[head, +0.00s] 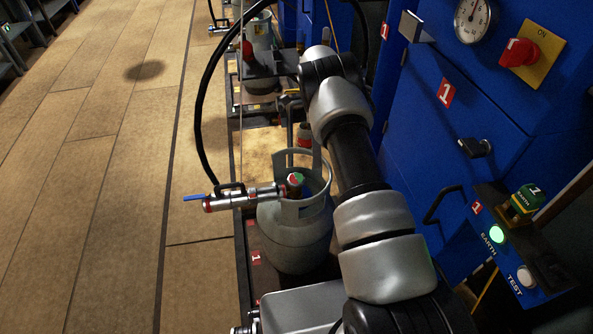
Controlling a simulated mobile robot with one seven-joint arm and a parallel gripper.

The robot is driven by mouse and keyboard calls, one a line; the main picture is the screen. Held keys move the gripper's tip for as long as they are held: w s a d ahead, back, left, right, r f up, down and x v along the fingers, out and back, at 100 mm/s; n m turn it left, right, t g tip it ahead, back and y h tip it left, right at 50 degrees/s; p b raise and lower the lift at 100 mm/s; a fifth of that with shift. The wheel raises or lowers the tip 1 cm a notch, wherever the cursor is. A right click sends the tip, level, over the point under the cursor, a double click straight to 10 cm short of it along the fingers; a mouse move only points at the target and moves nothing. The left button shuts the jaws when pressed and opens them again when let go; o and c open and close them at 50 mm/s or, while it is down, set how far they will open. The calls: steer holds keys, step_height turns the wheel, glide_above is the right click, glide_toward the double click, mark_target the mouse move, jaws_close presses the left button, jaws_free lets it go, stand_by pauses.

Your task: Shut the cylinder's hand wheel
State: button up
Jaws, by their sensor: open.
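A grey gas cylinder (290,243) stands upright in the lower middle of the head view, with a collar ring around its top. Its small red and green hand wheel (295,178) shows inside the collar. A metal regulator (245,197) with a blue lever sticks out to the left beside the wheel. My gripper (302,148) is partly hidden behind my arm. Its jaws appear open and point down, a little above and behind the wheel. I see no contact, and the exact gap is hard to tell.
A black hose (200,110) arches left of the cylinder down to the regulator. A blue cabinet (445,130) with a gauge (472,18) and a red switch (518,52) stands right. Another cylinder (262,35) stands farther back. The floor (110,190) at left is clear.

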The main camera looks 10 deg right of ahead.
steer(key=r+n+p, duration=0.1)
steer(key=n, duration=0.6)
step_height(320, 180, up, 5)
steer(key=n+t+p, duration=0.4)
steer(key=n, duration=1.9)
glide_above(297, 178)
step_height(297, 178, down, 16)
steer(key=b, duration=0.3)
steer(key=shift+f, duration=0.25)
